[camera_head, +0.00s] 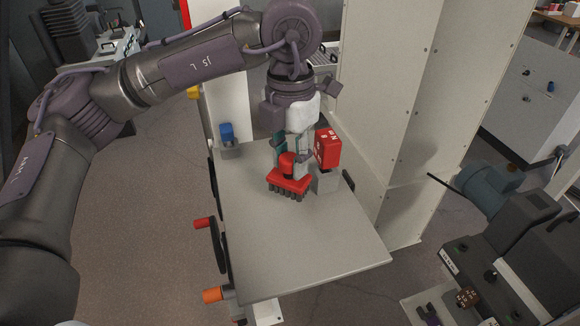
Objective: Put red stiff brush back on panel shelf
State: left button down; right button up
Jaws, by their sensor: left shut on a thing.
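The red stiff brush (287,183) has a red head with dark bristles pointing down. My left gripper (290,158) comes down from above and is shut on the brush's upper part. The brush is over the back-middle part of the light grey panel shelf (305,245). I cannot tell whether its bristles touch the shelf surface. The gripper's fingers partly hide the brush's top. My right gripper is not in view.
A red box-shaped thing with white marks (327,148) stands on a grey base close right of the brush. A blue-topped item (228,138) is at the shelf's back left. A tall cream cabinet (385,110) borders the right. The shelf's front is clear.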

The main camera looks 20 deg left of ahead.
aim_at(290, 176)
pick_arm(q)
jog(key=f, duration=0.1)
jog(key=f+p, duration=0.2)
jog(key=shift+s, duration=0.25)
jog(key=shift+f, duration=0.3)
jog(key=shift+w+f, duration=0.15)
jog(key=shift+f, duration=0.1)
jog(key=c, duration=1.2)
grip_release()
jog(key=o, duration=0.4)
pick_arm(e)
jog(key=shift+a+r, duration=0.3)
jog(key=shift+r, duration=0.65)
